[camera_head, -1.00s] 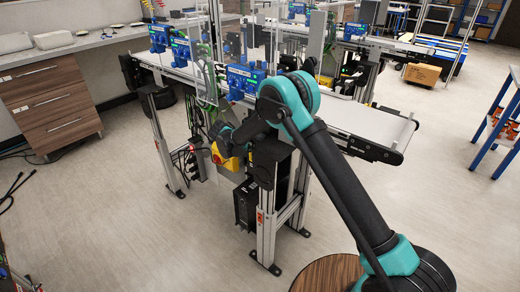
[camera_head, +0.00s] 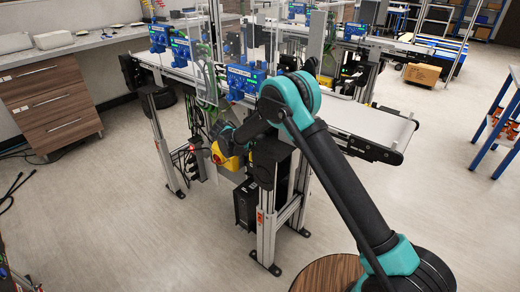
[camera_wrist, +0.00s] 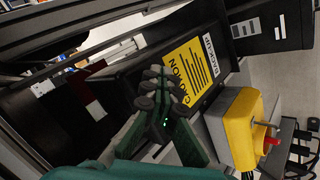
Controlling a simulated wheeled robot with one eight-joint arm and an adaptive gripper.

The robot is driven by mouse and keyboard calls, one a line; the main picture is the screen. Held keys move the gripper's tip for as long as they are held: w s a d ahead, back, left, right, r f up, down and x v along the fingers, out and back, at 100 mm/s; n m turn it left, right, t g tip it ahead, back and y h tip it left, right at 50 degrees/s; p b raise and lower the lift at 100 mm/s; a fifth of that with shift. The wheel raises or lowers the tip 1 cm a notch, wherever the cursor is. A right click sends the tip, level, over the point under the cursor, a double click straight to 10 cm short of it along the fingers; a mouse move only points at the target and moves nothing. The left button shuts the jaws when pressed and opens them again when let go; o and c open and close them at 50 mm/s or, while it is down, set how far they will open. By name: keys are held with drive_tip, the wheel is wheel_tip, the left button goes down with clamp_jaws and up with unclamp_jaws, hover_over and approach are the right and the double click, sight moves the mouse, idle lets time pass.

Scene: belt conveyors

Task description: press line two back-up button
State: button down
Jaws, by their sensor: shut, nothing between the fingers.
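A black panel in the wrist view carries a yellow CAUTION label (camera_wrist: 190,72) and a small white label reading BACK-UP (camera_wrist: 209,47). My gripper (camera_wrist: 158,88) is shut and empty, its fingertips in front of this panel beside the yellow label. I cannot tell whether the tips touch the panel, and no button shows clearly beside the BACK-UP label. A yellow box (camera_wrist: 243,122) with a red knob (camera_wrist: 271,141) is to the right of the gripper. The box also shows in the head view (camera_head: 225,160), just below my gripper (camera_head: 219,131).
A belt conveyor (camera_head: 365,121) on metal legs stands behind my arm, with blue units (camera_head: 245,80) along it. Cables hang beside the legs. A wooden drawer cabinet (camera_head: 50,105) is at the left. The floor around the conveyor's front legs is mostly clear.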

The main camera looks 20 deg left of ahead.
drive_tip(key=shift+s, duration=0.1)
idle(0.3)
drive_tip(key=shift+s+a, duration=0.25)
drive_tip(key=shift+s, duration=0.35)
drive_tip(key=shift+s, duration=0.1)
drive_tip(key=shift+s+a, duration=0.35)
drive_tip(key=shift+s, duration=0.4)
drive_tip(key=shift+s+a, duration=0.3)
drive_tip(key=shift+s, duration=0.45)
drive_tip(key=shift+s+a, duration=0.35)
drive_tip(key=shift+s, duration=0.4)
